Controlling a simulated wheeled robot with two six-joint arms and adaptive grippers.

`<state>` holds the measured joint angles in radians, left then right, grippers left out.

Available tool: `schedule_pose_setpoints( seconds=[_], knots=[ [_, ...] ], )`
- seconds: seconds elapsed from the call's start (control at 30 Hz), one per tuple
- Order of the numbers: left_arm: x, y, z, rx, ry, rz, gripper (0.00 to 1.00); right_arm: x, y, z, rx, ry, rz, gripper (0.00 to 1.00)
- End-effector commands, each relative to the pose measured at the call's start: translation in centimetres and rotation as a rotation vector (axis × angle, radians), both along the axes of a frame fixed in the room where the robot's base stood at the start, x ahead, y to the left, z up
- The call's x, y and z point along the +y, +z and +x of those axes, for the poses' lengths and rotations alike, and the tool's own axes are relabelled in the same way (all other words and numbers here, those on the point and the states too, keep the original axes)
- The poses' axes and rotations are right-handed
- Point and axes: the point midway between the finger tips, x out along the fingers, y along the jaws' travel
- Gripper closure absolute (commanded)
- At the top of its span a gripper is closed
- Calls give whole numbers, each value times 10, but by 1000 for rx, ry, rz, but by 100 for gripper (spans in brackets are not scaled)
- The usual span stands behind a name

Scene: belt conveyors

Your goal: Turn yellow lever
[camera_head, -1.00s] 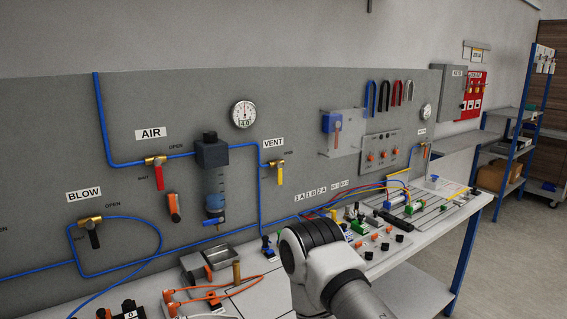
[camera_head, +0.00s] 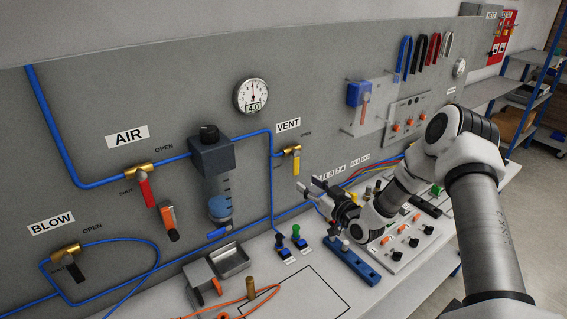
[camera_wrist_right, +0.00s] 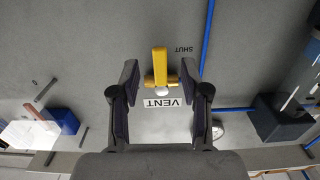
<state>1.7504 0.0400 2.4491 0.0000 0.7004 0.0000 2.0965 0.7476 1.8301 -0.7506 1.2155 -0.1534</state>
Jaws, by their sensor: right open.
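The yellow lever (camera_head: 296,165) is on the brass valve under the VENT label (camera_head: 288,125), on the grey panel. It hangs straight down from the valve. In the right wrist view, which is upside down, the lever (camera_wrist_right: 160,66) appears between my two fingertips, and a SHUT mark lies beside it. My right gripper (camera_head: 309,188) is open and empty, a little below and right of the lever in the head view; I see no contact. In the right wrist view its fingers (camera_wrist_right: 160,68) frame the lever. My left gripper is not in view.
A red lever (camera_head: 147,192) under AIR and a black lever (camera_head: 76,272) under BLOW are left on the panel. A filter unit (camera_head: 213,165) stands just left of the vent valve. A metal tray (camera_head: 229,260) and a blue rail (camera_head: 352,262) lie on the bench below.

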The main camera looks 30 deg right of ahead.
Motion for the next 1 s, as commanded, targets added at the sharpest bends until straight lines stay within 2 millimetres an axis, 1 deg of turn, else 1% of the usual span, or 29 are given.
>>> schedule_pose_setpoints(
  seconds=[0.03,0.17,0.3,0.4,0.47,0.6,0.77,0.87,0.9,1.0],
  knots=[
    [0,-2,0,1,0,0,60,-4,3,3,-17,-2,-6,54],
    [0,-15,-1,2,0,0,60,-2,0,18,-22,1,-10,54],
    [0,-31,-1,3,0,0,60,1,-2,46,-20,1,-10,54],
    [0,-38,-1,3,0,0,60,2,-1,64,-18,0,-10,54],
    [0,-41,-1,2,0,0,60,3,0,71,-17,0,-9,54],
    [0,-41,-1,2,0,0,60,3,2,78,-16,-1,-6,54],
    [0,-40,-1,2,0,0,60,3,3,78,-14,-1,-5,54],
    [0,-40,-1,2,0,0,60,3,3,78,-14,-1,-5,86],
    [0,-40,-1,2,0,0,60,3,3,78,-14,-1,-5,100],
    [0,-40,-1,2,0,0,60,3,3,78,-14,-1,-5,100]
  ],
)
